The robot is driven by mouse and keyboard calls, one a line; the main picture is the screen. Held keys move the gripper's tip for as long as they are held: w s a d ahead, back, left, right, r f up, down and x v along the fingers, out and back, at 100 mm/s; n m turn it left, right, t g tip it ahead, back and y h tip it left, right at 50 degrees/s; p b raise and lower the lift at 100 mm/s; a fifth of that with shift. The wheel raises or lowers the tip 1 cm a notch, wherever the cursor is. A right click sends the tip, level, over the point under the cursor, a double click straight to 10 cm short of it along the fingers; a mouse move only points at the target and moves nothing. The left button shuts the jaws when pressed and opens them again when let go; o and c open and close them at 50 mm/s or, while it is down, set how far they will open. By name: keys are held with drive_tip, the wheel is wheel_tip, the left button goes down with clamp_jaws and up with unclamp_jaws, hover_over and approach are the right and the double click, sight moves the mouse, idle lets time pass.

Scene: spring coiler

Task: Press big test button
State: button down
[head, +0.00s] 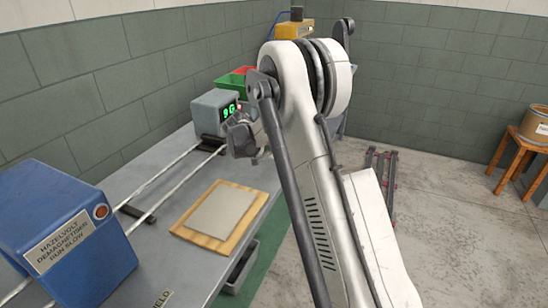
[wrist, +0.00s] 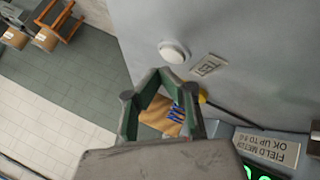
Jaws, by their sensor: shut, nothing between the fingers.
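A round white button (wrist: 173,52) sits on a grey surface (wrist: 235,30) in the wrist view, beside a small label that appears to read TEST (wrist: 208,65). My gripper (wrist: 170,75) is shut and empty, its fingertips meeting just below the button in the picture. I cannot tell whether they touch it. In the head view my gripper (head: 240,138) is beside the grey field meter box (head: 212,104) with green digits. The button cannot be made out in the head view.
The field meter label (wrist: 266,148) is at the lower right of the wrist view. A blue demagnetiser (head: 68,232) stands on the grey bench (head: 150,255), with a wooden board (head: 240,222) near the bench edge. Red and green bins (head: 232,83) are behind my arm.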

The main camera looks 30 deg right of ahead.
sight(273, 157)
drive_tip(key=shift+f, duration=0.1)
drive_tip(key=shift+f+b, duration=0.35)
drive_tip(key=shift+b, duration=0.1)
drive_tip(key=shift+f+b, duration=0.35)
idle(0.7)
drive_tip(key=shift+r, duration=0.8)
drive_tip(key=shift+r+p, duration=0.15)
drive_tip(key=shift+p, duration=0.2)
drive_tip(key=shift+r+p, duration=0.95)
drive_tip(key=shift+r, duration=1.4)
